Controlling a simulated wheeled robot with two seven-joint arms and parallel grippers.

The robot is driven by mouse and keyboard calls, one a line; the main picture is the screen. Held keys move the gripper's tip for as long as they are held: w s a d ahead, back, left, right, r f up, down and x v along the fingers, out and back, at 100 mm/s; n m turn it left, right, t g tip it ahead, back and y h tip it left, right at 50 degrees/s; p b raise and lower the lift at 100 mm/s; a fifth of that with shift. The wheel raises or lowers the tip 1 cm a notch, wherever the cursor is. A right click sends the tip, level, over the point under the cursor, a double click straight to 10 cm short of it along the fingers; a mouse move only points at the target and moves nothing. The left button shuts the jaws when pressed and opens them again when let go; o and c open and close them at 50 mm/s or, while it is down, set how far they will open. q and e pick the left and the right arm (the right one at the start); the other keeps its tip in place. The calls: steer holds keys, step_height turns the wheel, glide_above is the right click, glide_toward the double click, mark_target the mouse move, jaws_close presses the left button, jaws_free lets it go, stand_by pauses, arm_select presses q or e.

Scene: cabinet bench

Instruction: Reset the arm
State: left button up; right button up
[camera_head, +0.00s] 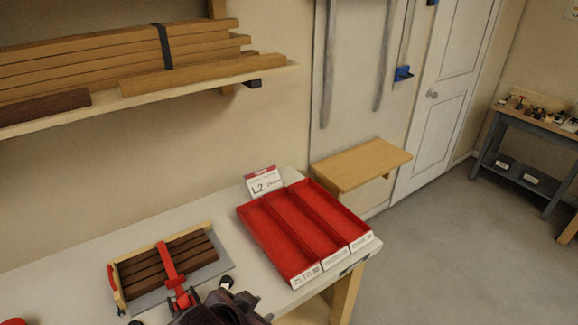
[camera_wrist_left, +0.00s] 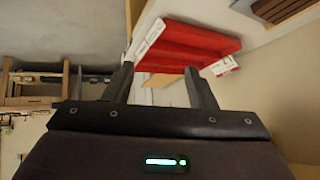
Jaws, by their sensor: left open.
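My left gripper (camera_head: 222,303) is at the bottom edge of the head view, dark, in front of the bench between the clamped wood strips and the red tray. In the left wrist view its two fingers (camera_wrist_left: 162,80) stand apart with nothing between them, so it is open and empty. Beyond the fingers, the red tray shows at the top of the wrist view (camera_wrist_left: 195,42). My right gripper is in neither view.
The red tray (camera_head: 303,226) has three empty long compartments. Dark strips (camera_head: 165,258) sit in a wooden holder with a red clamp on the white bench (camera_head: 222,212). A shelf (camera_head: 200,88) of boards overhangs the back left. A small wooden ledge (camera_head: 362,164) projects behind the tray.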

arm_select(q)
steer(key=s+a+f+n+g+y, duration=0.3)
steer(key=s+a+f+n+g, duration=0.15)
steer(key=s+a, duration=0.6)
step_height(320, 180, down, 38)
steer(key=a+f+b, duration=0.1)
steer(key=a+b, duration=0.1)
steer(key=b, duration=0.6)
steer(key=s+a+f+g+b, duration=0.2)
steer(key=s+f+b, duration=0.4)
steer(key=s+f, duration=1.4)
step_height(320, 180, down, 4)
steer(key=shift+a, duration=0.7)
